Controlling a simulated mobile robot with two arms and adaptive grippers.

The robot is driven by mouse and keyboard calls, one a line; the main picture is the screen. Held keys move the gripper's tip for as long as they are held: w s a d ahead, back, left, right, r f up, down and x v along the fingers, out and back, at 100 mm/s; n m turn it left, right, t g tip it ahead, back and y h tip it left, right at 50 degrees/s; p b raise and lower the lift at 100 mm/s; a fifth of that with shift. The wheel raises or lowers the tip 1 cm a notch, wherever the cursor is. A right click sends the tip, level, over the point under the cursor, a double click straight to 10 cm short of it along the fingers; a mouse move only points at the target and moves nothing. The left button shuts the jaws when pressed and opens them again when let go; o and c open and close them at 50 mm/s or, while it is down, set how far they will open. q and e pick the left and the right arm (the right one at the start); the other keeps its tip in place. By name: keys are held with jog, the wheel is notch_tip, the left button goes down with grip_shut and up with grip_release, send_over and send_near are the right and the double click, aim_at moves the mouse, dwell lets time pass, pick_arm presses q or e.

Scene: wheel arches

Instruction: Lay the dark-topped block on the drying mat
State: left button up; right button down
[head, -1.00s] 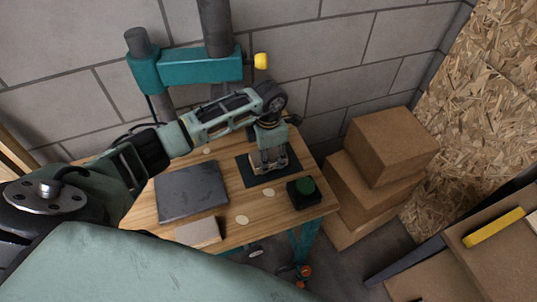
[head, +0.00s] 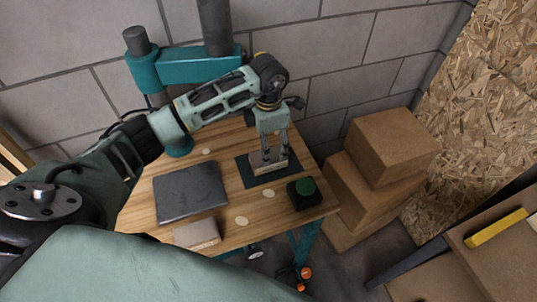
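A small pale block (head: 259,168) lies on a thin dark mat (head: 252,181) at the right rear of the wooden table. Its top is partly hidden by my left gripper (head: 274,156), whose two fingers point down, spread apart, just over the block. The fingers look clear of its sides, though contact is hard to judge. A second block (head: 197,233), with a beige-grey top, lies at the table's front edge. My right gripper is not in view.
A large dark slab (head: 190,192) lies on the left of the table (head: 228,208). Pale discs are scattered about. Cardboard boxes (head: 392,147) stand right of the table.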

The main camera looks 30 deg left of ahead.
pick_arm(q)
notch_tip(320, 180, up, 6)
jog(key=b, duration=0.1)
dwell(0.6)
